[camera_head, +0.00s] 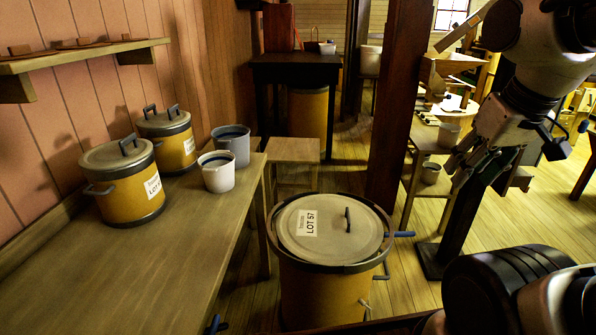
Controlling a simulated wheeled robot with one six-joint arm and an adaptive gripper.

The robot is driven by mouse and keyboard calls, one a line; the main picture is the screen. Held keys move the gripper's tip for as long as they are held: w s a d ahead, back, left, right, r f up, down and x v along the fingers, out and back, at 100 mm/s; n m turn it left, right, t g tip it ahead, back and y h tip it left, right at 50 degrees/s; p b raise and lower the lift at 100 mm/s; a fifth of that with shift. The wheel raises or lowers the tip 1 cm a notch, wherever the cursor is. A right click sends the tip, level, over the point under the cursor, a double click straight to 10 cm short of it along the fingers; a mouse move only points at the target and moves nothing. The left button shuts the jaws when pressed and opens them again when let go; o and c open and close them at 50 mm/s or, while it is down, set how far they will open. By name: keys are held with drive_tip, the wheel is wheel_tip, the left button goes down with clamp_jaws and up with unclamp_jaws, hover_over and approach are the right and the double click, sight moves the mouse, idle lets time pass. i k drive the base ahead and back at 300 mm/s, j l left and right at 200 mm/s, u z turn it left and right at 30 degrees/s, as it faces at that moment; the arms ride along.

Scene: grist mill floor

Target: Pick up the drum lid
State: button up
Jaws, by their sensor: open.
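The drum lid (335,244) is a round grey-beige disc with a small dark upright handle (348,220) right of its middle and a white "LOT 57" label on its left part. It sits on top of a yellow-brown drum (318,298) with a dark rim, standing on the floor at the lower middle. My gripper (456,176) is open and empty, up and to the right of the lid, well apart from it. Dark blue-tipped bars stick out at the drum's right side.
A wooden bench (150,262) on the left holds two lidded yellow pots (125,200) and two pails (217,176). A dark post (397,110) rises behind the drum. A low stool (293,150) stands behind it. Shelves (425,172) stand behind my gripper.

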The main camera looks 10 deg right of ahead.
sight(326, 230)
drive_tip(key=i+l+u, duration=0.1)
drive_tip(key=i+l, duration=0.25)
drive_tip(key=i+l+u, duration=0.1)
drive_tip(key=i+l, duration=0.2)
drive_tip(key=l, duration=0.2)
